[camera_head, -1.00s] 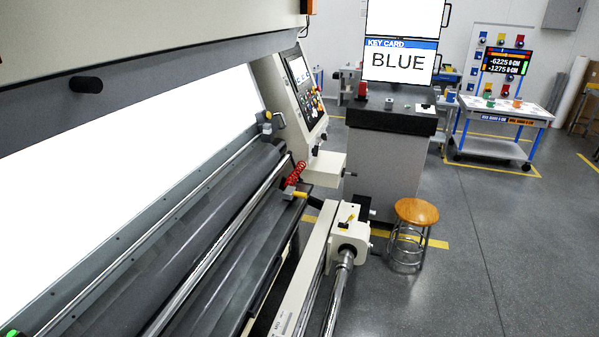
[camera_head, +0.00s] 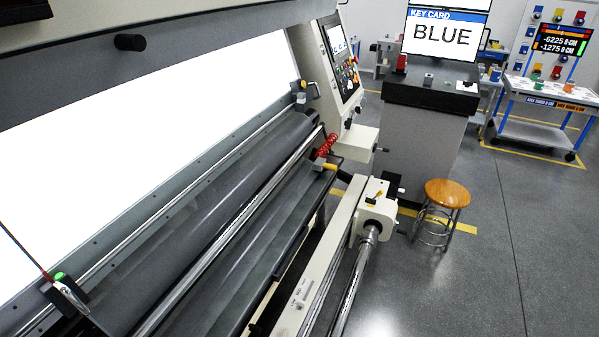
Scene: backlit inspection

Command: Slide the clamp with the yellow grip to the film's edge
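A small dark clamp (camera_head: 300,98) with a yellow spot on top sits at the far end of the long rail, beside the lit panel. It looks like the clamp with the yellow grip, but it is small in view. A second clamp (camera_head: 66,290) with a green grip sits on the same rail at the lower left. Dark grey film (camera_head: 235,160) runs over the rollers beside the rail. Its exact edge is hard to tell. Neither of my grippers is in view.
A red coiled hose (camera_head: 326,147) with a yellow-ended tool hangs by the machine's far end. A control panel (camera_head: 342,62) stands behind it. A wooden stool (camera_head: 447,194) and a dark-topped counter (camera_head: 432,93) stand to the right. The floor (camera_head: 505,260) at right is clear.

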